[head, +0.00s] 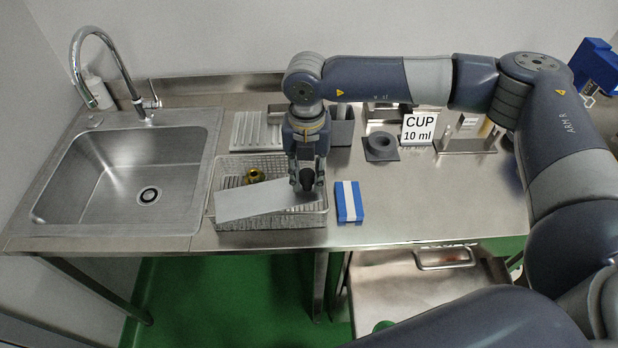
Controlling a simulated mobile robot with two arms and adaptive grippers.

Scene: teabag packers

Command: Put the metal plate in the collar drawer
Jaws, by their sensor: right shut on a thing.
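The metal plate (255,201) is a flat, pale grey sheet lying slantwise across or just above a wire basket (222,222) on the counter. My right gripper (306,184) comes down from above at the plate's right end and is shut on it. Whether the plate touches the basket I cannot tell. A metal drawer-like unit (385,290) with a bar handle (445,257) shows below the counter's front edge, right of centre; no label naming it the collar drawer is readable. My left gripper is not in view.
A brass-coloured round part (255,175) sits in the basket. A blue and white box (349,202) lies just right of it. A grey ring (381,147) and a "CUP 10 ml" sign (418,128) stand behind. A sink (120,180) is left. The counter's right front is clear.

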